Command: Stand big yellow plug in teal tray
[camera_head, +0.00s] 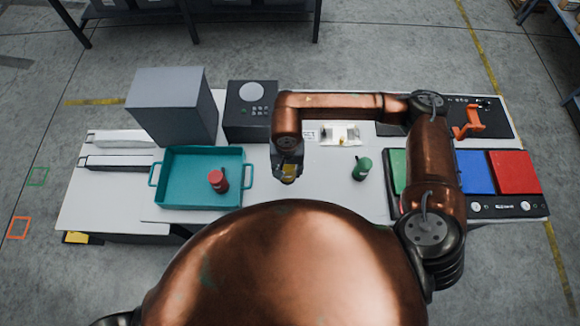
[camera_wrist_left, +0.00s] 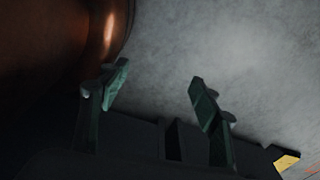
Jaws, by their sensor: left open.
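The teal tray (camera_head: 173,182) lies on the left of the table, with a red plug (camera_head: 218,181) standing inside near its right side. A yellow plug (camera_head: 290,179) shows right at the tip of my right gripper (camera_head: 288,170), to the right of the tray. The gripper hides much of it, and I cannot tell if the fingers are shut on it or only around it. In the left wrist view my left gripper (camera_wrist_left: 160,97) is open and empty over the grey floor, away from the table objects.
A green plug (camera_head: 361,169) stands right of the yellow plug. A grey box (camera_head: 172,105) and a dark keypad device (camera_head: 251,108) stand behind the tray. A white tray with small parts (camera_head: 340,134) lies at the back. Coloured panels (camera_head: 515,172) fill the right.

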